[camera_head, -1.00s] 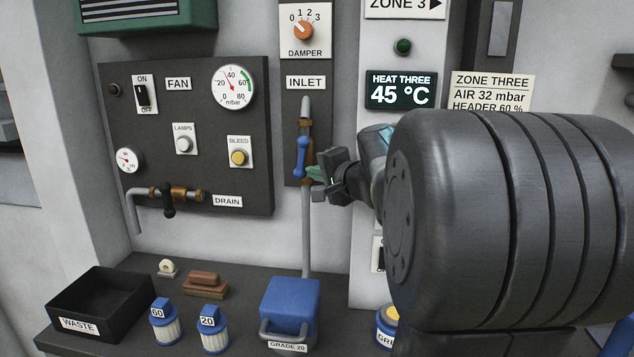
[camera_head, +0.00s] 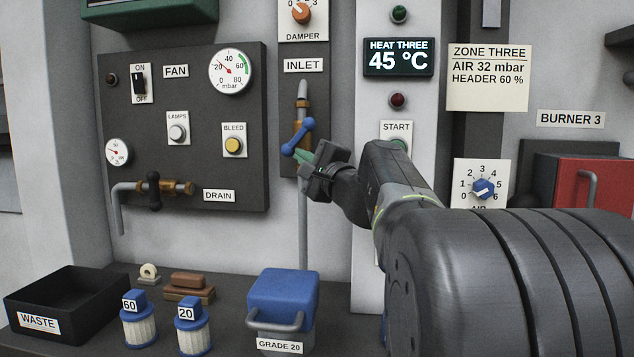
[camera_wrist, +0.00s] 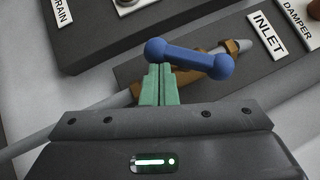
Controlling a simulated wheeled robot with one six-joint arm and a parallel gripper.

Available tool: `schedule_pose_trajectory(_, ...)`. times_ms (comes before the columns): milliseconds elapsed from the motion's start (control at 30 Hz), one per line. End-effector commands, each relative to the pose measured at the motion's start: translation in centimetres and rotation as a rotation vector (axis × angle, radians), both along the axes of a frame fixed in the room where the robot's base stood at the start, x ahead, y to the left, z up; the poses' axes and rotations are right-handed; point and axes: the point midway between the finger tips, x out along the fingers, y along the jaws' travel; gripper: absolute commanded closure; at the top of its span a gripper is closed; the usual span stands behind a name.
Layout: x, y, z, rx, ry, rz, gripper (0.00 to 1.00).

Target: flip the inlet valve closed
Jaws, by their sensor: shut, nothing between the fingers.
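The inlet valve has a blue lever handle (camera_head: 298,137) with a ball at each end, on a brass body (camera_head: 302,108) in a vertical grey pipe under the INLET label (camera_head: 303,66). In the head view the handle is tilted, its upper end to the right and its lower end to the left. My gripper (camera_head: 302,155) is shut and empty, its green fingertips just below and right of the handle's lower part. In the wrist view the fingertips (camera_wrist: 158,70) are together close beside the blue handle (camera_wrist: 190,58). I cannot tell whether they touch it.
The drain valve (camera_head: 154,190) has a black handle at the left panel's foot. A black waste bin (camera_head: 70,300), blue-topped filters (camera_head: 137,322) and a blue GRADE 20 box (camera_head: 283,295) stand on the shelf below. The START button (camera_head: 398,143) is right of my gripper.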

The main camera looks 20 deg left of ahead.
Motion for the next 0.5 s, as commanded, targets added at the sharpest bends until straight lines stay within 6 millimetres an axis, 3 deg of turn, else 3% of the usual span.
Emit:
schedule_pose_trajectory(33, -0.1, 0.2, -1.1, 0.029, 0.005, 0.002, 1.00)
schedule_pose_trajectory(500, -0.4, 1.5, -0.9, 0.317, 0.074, 0.003, 1.00)
